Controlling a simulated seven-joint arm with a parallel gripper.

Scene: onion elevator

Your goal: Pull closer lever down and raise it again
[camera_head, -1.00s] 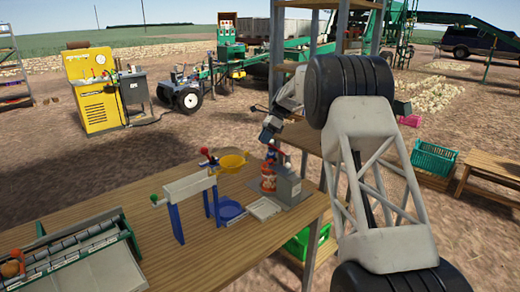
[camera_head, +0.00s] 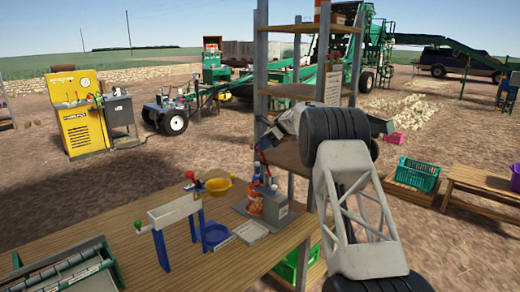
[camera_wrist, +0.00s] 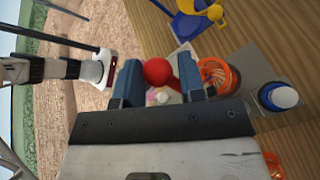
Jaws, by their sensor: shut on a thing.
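The lever with a red ball knob (camera_wrist: 156,71) shows between my fingers in the wrist view. My gripper (camera_wrist: 160,78) is shut on this red lever, with one blue finger on each side. In the head view my gripper (camera_head: 266,138) is above the grey box unit (camera_head: 286,210) at the table's right end, and the red of the lever (camera_head: 263,160) shows just below it. The exact contact of the fingers on the lever is hard to see.
An orange jar (camera_head: 255,204) and a blue-and-white capped bottle (camera_wrist: 279,97) are close to the lever. A white trough on blue legs (camera_head: 172,212), with a red knob (camera_head: 190,175) and yellow bowl (camera_head: 218,187), stands to the left. A shelf post (camera_head: 261,75) rises behind my gripper.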

